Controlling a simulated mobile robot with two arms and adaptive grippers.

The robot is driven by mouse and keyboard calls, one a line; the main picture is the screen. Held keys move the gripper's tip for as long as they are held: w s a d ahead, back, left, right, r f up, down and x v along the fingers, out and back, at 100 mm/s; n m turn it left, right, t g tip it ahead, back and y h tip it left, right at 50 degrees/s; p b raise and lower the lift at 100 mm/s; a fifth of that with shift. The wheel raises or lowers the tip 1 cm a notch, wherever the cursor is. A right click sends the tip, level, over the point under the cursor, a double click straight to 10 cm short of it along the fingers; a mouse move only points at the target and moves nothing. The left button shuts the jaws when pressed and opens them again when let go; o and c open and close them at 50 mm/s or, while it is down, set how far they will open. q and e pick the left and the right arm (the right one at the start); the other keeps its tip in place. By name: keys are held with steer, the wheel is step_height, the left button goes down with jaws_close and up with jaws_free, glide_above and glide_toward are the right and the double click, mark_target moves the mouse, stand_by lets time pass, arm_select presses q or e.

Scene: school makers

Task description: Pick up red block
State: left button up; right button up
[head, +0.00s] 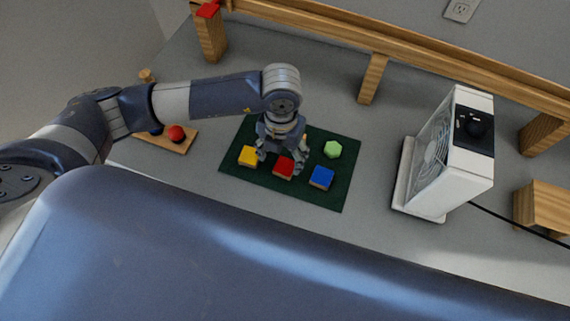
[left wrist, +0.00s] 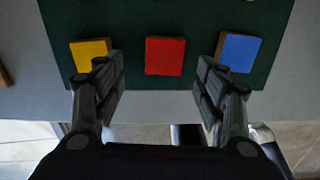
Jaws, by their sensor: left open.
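The red block (head: 284,167) sits on the dark green mat (head: 239,182), between the yellow block (head: 248,155) and the blue block (head: 321,178). My left gripper (head: 280,165) is open above the mat at the red block. In the left wrist view the red block (left wrist: 165,56) lies between the lines of my two spread fingers (left wrist: 160,85), slightly beyond their tips. The yellow block (left wrist: 90,54) is by the left finger and the blue block (left wrist: 239,51) by the right finger. Nothing is held. My right gripper is not in view.
A light green hexagonal block (head: 332,149) lies on the mat behind the blue block. A white fan heater (head: 452,160) stands to the right. A wooden board (head: 172,141) with a red ball (head: 176,133) lies to the left. A wooden rail (head: 400,65) runs along the back.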

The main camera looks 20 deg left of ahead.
mark_target(284, 168)
arm_select(q)
steer(key=f, duration=0.1)
steer(key=f+p, duration=0.1)
steer(key=f, duration=0.2)
steer(key=shift+s+d+f+p, duration=0.1)
steer(key=shift+d+f+p, duration=0.15)
steer(key=shift+f+p, duration=0.15)
steer(key=shift+f, duration=0.1)
steer(key=c, duration=1)
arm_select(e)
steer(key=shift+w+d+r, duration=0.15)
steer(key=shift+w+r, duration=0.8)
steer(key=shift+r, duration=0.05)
